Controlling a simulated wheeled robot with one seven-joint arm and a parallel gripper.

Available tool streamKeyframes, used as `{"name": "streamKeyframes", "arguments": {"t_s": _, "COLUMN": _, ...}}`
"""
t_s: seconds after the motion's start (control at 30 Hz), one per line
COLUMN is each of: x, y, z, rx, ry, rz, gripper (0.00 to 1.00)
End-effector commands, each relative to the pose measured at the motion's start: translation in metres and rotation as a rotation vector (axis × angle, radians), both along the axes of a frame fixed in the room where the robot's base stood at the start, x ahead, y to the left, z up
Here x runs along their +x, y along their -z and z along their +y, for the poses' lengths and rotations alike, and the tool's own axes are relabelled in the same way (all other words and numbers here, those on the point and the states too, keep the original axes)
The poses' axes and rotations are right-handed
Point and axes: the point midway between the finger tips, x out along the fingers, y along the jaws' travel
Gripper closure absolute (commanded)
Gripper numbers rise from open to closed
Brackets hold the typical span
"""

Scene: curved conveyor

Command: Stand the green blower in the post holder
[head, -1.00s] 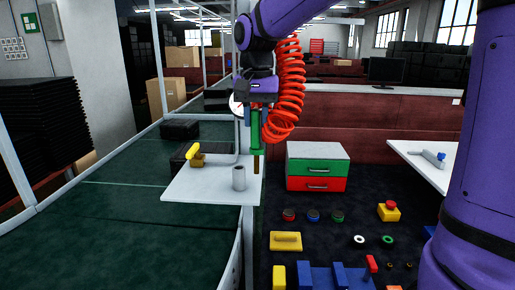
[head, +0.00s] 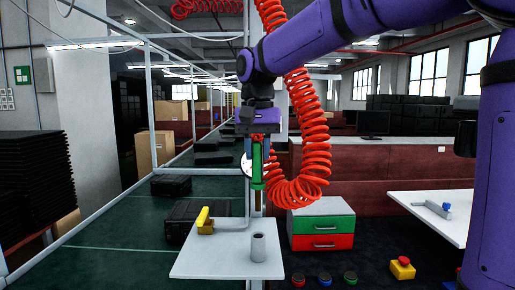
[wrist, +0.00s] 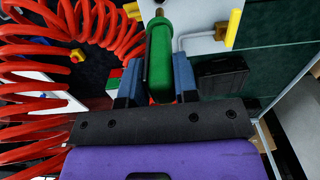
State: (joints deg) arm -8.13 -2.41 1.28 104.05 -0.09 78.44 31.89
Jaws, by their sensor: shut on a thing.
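My gripper (head: 258,148) is shut on the green blower (head: 258,170), which hangs roughly upright with its lower end down. The blower also shows between the blue fingers in the wrist view (wrist: 160,55), with a brownish tip at its far end. The post holder, a grey open-topped cylinder (head: 258,249), stands on a white plate (head: 205,268). In the head view the blower is above the holder and nearly in line with it, with a clear gap between. In the wrist view I cannot make out the holder; the blower may hide it.
A yellow-handled fitting (head: 204,222) and a bent grey rod stand on the plate, left of the holder. A coiled red hose (head: 308,150) hangs right of my gripper. A green-and-red drawer box (head: 322,224) is right of the plate. The green conveyor (head: 120,240) runs at left.

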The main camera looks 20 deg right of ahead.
Motion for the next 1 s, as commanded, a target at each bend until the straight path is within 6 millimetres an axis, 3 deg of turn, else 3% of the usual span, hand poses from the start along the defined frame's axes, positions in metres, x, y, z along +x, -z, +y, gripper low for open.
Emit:
{"name": "streamKeyframes", "arguments": {"t_s": 0.53, "x": 0.0, "y": 0.043, "z": 0.0, "rx": -0.001, "ry": 0.0, "rz": 0.001, "gripper": 0.94}}
{"name": "streamKeyframes", "arguments": {"t_s": 1.0, "x": 0.0, "y": 0.052, "z": 0.0, "rx": 0.0, "ry": 0.001, "rz": -0.001, "gripper": 0.94}}
